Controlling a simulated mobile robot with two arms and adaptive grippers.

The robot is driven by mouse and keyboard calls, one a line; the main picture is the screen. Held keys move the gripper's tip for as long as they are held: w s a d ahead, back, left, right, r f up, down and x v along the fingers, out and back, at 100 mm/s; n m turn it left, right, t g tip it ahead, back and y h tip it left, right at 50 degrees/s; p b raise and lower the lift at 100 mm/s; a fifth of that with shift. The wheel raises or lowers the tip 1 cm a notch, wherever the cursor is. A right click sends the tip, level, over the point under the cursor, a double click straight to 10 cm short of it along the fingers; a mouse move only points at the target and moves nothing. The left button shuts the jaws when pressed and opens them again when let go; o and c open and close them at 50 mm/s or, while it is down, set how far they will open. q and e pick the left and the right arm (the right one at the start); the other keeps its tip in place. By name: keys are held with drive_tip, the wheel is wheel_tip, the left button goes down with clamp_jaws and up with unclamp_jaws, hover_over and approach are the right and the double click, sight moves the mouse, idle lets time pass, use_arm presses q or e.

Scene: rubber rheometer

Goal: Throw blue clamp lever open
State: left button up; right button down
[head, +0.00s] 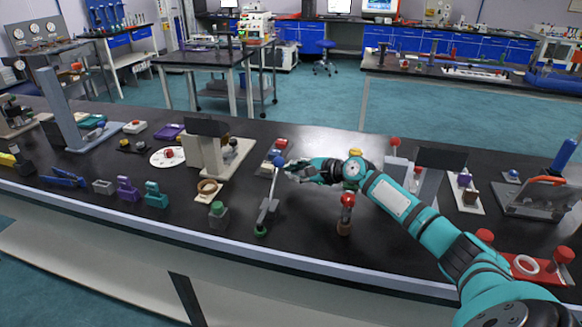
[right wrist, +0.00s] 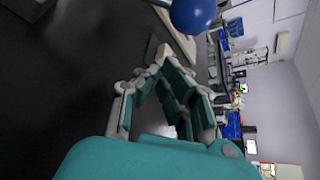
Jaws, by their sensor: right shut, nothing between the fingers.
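The clamp lever has a blue ball knob (head: 278,160) at the top of a grey arm (head: 268,205). The arm slants down to a small green part (head: 260,231) near the table's front edge. The knob also shows large at the top of the right wrist view (right wrist: 192,14). My right gripper (head: 290,168) is shut and empty, its fingertips just to the right of the knob. In the right wrist view its fingers (right wrist: 157,60) come together below the knob, with a small gap to it. My left gripper is not in view.
A beige and grey device (head: 206,158) stands left of the lever. A red-topped post (head: 346,212) stands close under my right forearm. A green-topped block (head: 217,214) and a tan ring (head: 207,190) lie to the left. The black bench between lever and post is clear.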

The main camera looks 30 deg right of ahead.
sight(275, 179)
drive_tip(key=shift+s+a+r+p, duration=0.15)
drive_tip(key=shift+s+a+r, duration=0.15)
drive_tip(key=shift+r, duration=0.2)
drive_tip(key=shift+s+a+r+p, duration=0.15)
drive_tip(key=shift+a+r, duration=0.1)
drive_tip(key=shift+r, duration=0.2)
drive_tip(key=shift+a, duration=0.2)
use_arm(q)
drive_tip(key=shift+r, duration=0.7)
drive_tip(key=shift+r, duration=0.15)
use_arm(e)
drive_tip(key=shift+r, duration=0.15)
use_arm(q)
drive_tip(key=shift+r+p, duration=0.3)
drive_tip(key=shift+p, duration=0.2)
use_arm(e)
drive_tip(key=shift+s+r, duration=0.1)
drive_tip(key=shift+r, duration=0.1)
